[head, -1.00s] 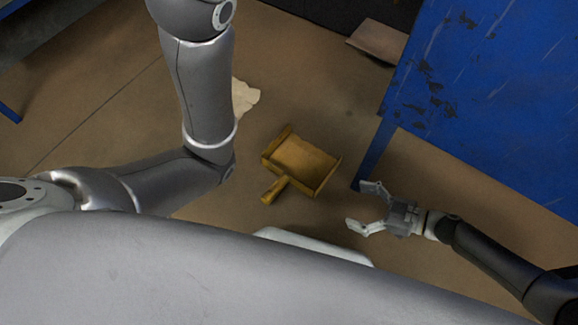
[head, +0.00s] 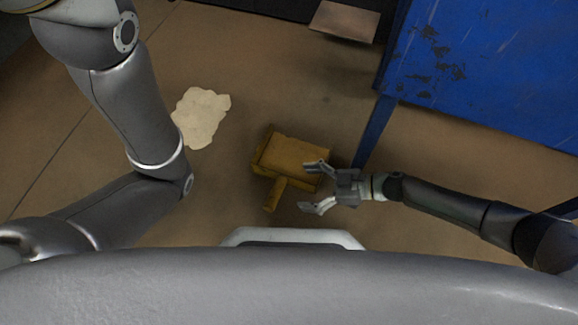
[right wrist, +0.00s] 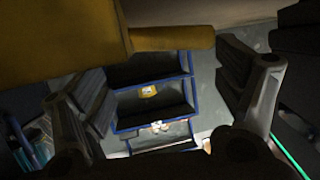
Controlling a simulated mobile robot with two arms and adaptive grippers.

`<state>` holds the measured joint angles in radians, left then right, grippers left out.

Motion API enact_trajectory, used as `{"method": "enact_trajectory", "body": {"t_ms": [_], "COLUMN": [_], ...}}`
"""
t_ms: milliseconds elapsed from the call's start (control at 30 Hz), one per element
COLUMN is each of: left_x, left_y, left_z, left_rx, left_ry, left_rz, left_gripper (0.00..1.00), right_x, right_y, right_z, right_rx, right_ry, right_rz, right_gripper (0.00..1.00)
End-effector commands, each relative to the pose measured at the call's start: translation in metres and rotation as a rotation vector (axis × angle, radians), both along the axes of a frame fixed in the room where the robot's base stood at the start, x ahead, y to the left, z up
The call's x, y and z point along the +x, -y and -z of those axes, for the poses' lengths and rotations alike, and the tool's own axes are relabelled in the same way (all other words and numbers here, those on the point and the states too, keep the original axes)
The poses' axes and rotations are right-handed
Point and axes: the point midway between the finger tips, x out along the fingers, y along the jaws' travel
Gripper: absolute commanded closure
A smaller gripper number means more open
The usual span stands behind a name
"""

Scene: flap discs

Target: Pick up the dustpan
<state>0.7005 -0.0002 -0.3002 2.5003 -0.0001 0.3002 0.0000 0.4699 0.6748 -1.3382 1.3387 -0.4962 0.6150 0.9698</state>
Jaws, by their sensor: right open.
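The yellow dustpan (head: 296,153) lies on the brown floor near the middle of the head view, its short handle (head: 274,194) pointing toward my body. My right gripper (head: 311,187) is open and empty, its fingers pointing left toward the handle. The upper finger overlaps the pan's lower right edge in the picture; contact cannot be told. In the right wrist view the dustpan (right wrist: 60,40) fills the upper left, with its handle (right wrist: 172,38) reaching right across the top between the spread fingers. My left arm shows, but its gripper is out of frame.
A cream-coloured patch (head: 202,115) lies on the floor left of the dustpan. A scratched blue cabinet or bench (head: 480,70) stands at the right, its leg (head: 375,132) close to the dustpan and right gripper. A brown flat piece (head: 345,20) lies at the back.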

Motion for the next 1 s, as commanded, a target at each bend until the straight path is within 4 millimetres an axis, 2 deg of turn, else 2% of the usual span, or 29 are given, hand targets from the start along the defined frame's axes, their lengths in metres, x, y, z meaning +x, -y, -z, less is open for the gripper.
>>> {"method": "enact_trajectory", "body": {"t_ms": [167, 500, 900, 1000], "left_x": [0.000, 0.000, 0.000, 0.000], "left_y": [0.000, 0.000, 0.000, 0.000], "left_z": [0.012, 0.044, 0.047, 0.047], "left_rx": [0.000, 0.001, 0.001, 0.001], "left_ry": [0.000, 0.001, 0.000, 0.000], "left_rz": [0.000, 0.000, 0.000, 0.000], "left_gripper": [0.60, 0.60, 0.60, 0.60], "right_x": [0.002, 0.009, 0.010, 0.010], "right_y": [-0.008, -0.039, -0.047, -0.046], "right_z": [0.008, 0.023, 0.022, 0.022], "right_rx": [0.000, 0.002, -0.001, 0.000], "right_ry": [0.001, 0.002, 0.000, 0.000], "right_rz": [0.000, -0.002, 0.001, 0.001], "right_gripper": [0.13, 0.13, 0.13, 0.25]}}
